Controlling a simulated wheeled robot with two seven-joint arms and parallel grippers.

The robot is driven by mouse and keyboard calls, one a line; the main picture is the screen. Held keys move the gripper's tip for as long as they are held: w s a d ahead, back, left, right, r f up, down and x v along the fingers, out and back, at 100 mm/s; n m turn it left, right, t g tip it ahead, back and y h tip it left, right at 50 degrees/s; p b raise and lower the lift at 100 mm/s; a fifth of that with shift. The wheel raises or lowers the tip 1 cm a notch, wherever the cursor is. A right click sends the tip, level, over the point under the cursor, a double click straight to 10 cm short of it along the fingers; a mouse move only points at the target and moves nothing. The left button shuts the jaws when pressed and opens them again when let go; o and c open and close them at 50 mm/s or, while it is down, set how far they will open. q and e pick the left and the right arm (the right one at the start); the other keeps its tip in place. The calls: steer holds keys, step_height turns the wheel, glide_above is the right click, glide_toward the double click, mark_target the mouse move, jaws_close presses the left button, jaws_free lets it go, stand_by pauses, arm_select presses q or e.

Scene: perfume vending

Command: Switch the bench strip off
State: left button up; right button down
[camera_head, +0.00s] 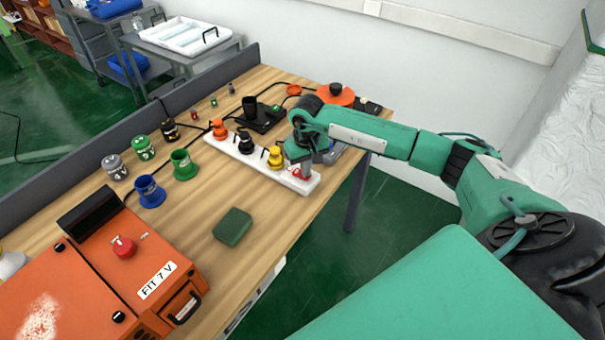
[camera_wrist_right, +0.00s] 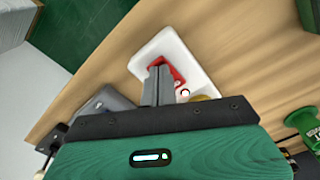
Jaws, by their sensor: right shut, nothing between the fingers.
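The bench strip (camera_head: 284,177) is a long white power strip on the wooden bench, with orange, black and yellow plugs in it. Its red switch (camera_head: 295,171) is at the end nearest the bench's front edge. The switch also shows in the right wrist view (camera_wrist_right: 178,74), partly hidden behind the fingers, on the strip's white end (camera_wrist_right: 163,44). My right gripper (camera_head: 307,171) is shut and empty, pointing down, with its fingertips at or just over the red switch. I cannot tell whether they touch it. A small light dot shows beside the switch. My left gripper is not in view.
An orange machine (camera_head: 120,265) labelled "FIT 7 V" stands at the near left. A green block (camera_head: 232,227) and blue (camera_head: 149,191) and green (camera_head: 184,165) cups stand left of the strip.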

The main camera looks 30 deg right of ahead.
steer(key=shift+s+f, duration=0.1)
steer(key=shift+f, duration=0.2)
steer(key=shift+r, duration=0.75)
steer(key=shift+r+p, duration=0.85)
steer(key=shift+r, duration=1.9)
